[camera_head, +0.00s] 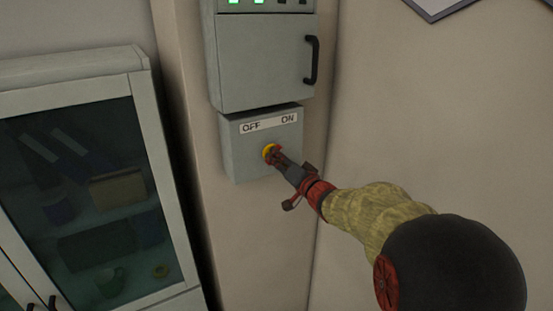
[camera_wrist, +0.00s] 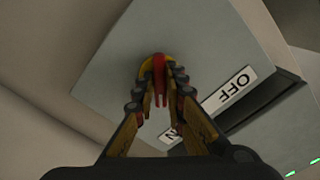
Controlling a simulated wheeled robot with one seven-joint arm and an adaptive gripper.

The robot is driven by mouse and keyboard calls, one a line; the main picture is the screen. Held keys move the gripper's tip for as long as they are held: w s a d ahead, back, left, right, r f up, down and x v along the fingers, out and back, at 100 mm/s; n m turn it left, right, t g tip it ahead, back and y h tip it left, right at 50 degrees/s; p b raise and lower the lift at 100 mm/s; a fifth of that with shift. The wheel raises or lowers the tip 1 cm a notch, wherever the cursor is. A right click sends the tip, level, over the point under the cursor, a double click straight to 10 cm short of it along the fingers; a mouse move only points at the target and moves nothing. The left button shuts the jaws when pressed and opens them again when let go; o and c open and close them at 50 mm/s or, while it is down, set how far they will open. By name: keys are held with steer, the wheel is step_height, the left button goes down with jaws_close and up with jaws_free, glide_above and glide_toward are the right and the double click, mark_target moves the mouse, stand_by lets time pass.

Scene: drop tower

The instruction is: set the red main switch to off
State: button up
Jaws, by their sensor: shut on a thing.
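The red main switch (camera_wrist: 159,80) is a narrow red handle on a round yellow base, on the front of a small grey box (camera_head: 240,160). A white label (camera_head: 270,122) above it reads OFF at the left and ON at the right. In the wrist view the label is turned, with OFF at the upper right. My gripper (camera_wrist: 160,72) is shut on the red handle, one finger on each side. In the head view my gripper (camera_head: 279,158) hides most of the handle, so I cannot tell for certain which word it points to.
A larger grey cabinet (camera_head: 262,62) with a black handle (camera_head: 312,60) and green lights is just above the switch box. A glass-fronted cabinet (camera_head: 90,185) stands at the left. The wall (camera_head: 430,120) to the right is clear apart from a framed sheet at the top.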

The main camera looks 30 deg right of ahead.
jaws_close()
steer(key=n+b, duration=0.1)
steer(key=n, duration=0.1)
steer(key=n+b, duration=0.1)
steer(key=b, duration=0.1)
steer(key=shift+f+n, duration=0.2)
steer(key=shift+n, duration=0.2)
steer(key=n+b, duration=0.4)
steer(key=shift+d+n, duration=0.1)
steer(key=shift+n, duration=0.2)
steer(key=n+b, duration=0.4)
steer(key=n, duration=0.1)
steer(key=shift+d+r+n+b, duration=0.1)
steer(key=shift+n+b, duration=1.2)
steer(key=shift+n, duration=1)
steer(key=o, duration=0.6)
jaws_free()
steer(key=shift+r, duration=0.1)
